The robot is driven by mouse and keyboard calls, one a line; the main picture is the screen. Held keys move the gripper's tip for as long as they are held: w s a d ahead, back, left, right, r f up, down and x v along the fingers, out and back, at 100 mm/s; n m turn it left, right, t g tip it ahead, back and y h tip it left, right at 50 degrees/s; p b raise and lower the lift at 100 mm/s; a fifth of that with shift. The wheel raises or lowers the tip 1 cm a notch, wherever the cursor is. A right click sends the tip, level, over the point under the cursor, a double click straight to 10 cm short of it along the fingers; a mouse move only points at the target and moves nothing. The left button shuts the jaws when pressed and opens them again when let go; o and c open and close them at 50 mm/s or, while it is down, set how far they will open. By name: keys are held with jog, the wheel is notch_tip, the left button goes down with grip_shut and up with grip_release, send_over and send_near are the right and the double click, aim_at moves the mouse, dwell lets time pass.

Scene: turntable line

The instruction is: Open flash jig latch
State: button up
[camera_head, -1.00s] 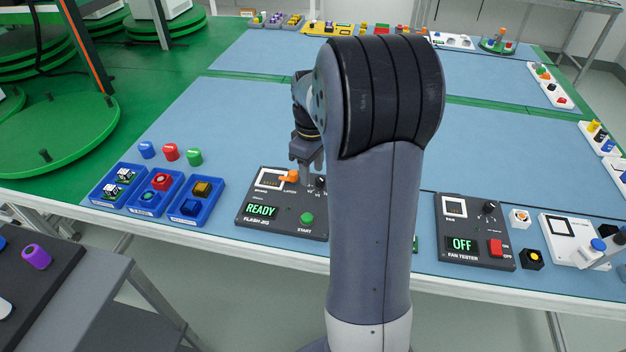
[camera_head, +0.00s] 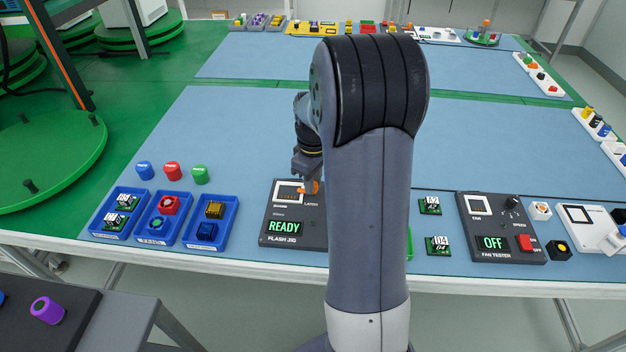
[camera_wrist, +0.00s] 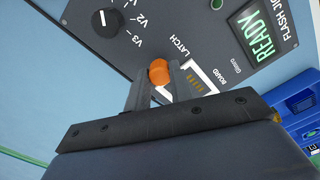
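The flash jig (camera_head: 272,228) is a dark panel with a green READY display, standing near the front edge of the blue-topped table. Its orange latch (camera_head: 314,187) is at the upper right of the board window; it also shows in the wrist view (camera_wrist: 158,72) beside the word LATCH. My gripper (camera_head: 307,180) points down over it. In the wrist view the fingers (camera_wrist: 158,80) stand close together with the orange knob between their tips; they look shut on it, though the contact is partly hidden. The rest of the latch is hidden behind the fingers.
A black V2/V3 selector knob (camera_wrist: 106,20) is close beside the latch. Blue bins (camera_head: 210,221) stand left of the jig. Small boards (camera_head: 438,246) and the fan tester (camera_head: 500,228), reading OFF, are to the right.

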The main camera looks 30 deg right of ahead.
grip_shut()
jog(key=shift+m, duration=0.3)
jog(key=m+p, duration=0.1)
jog(key=m, duration=0.2)
jog(key=shift+r+m, duration=0.1)
jog(key=shift+m, duration=0.2)
jog(key=m+p, duration=0.1)
jog(key=m, duration=0.8)
jog(key=shift+p, duration=0.4)
jog(key=m, duration=0.4)
jog(key=shift+m, duration=0.3)
